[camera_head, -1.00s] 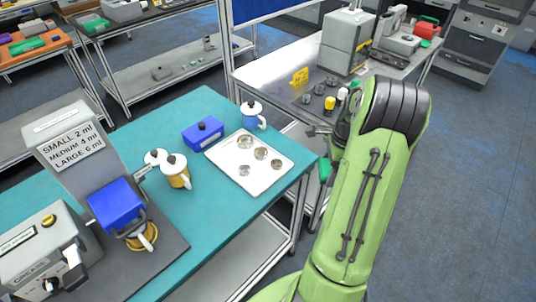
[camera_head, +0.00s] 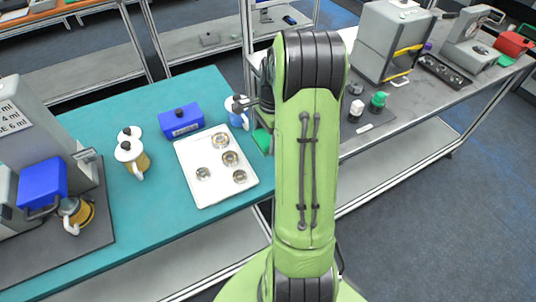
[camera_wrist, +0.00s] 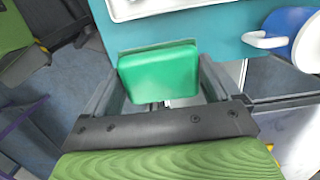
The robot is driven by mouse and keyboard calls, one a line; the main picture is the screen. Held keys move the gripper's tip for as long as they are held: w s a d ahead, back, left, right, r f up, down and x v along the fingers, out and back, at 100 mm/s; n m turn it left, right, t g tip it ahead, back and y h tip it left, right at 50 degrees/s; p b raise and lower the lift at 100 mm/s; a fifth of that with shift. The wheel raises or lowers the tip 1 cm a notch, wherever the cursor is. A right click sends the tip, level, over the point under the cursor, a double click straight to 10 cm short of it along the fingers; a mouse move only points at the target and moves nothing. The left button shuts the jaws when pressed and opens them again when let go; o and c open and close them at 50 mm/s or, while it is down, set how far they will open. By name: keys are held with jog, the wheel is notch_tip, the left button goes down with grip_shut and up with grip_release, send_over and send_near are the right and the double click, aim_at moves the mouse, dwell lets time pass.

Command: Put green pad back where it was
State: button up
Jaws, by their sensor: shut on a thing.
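The green pad (camera_wrist: 160,72) is a bright green rounded block between the two dark fingers of my gripper (camera_wrist: 163,84) in the wrist view. My gripper is shut on it. In the head view, part of the green pad (camera_head: 263,140) shows just left of my arm, by the right edge of the teal table (camera_head: 210,90). My arm hides most of the gripper there. In the wrist view the pad overlaps the table's edge; I cannot tell whether it touches the tabletop.
A white tray (camera_head: 207,190) with several round metal pieces and a blue-and-white jug (camera_head: 237,118) are close to the pad. A blue box (camera_head: 181,121) stands behind the tray. A grey bench (camera_head: 400,110) with small items stands right of my arm.

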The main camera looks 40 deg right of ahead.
aim_at(265, 162)
notch_tip(265, 162, down, 9)
jog(key=shift+a+r+b, duration=0.15)
jog(key=shift+b, duration=0.45)
jog(key=o, duration=0.7)
jog(key=shift+o, duration=0.2)
jog(key=shift+r, duration=0.1)
jog(key=r, duration=0.4)
jog(key=d+r+p, duration=0.1)
jog(key=r, duration=0.2)
jog(key=r+p, duration=0.1)
jog(key=r, duration=0.3)
jog(key=shift+s+d+r, duration=0.15)
jog(key=shift+d+r, duration=0.05)
jog(key=shift+r, duration=0.15)
jog(key=s+a+r+n+t+h, duration=0.1)
jog(key=a+r+n+h, duration=0.1)
jog(key=a+r+n, duration=0.65)
jog(key=s+a+r+n+t, duration=0.2)
jog(key=s+a+n, duration=0.4)
jog(key=s+a, duration=0.1)
jog(key=s+a+r+n+t, duration=0.2)
jog(key=s+a+n, duration=0.4)
jog(key=a, duration=0.3)
jog(key=shift+s+r+n+y, duration=0.3)
jog(key=shift+s+n, duration=0.05)
jog(key=shift+s, duration=0.25)
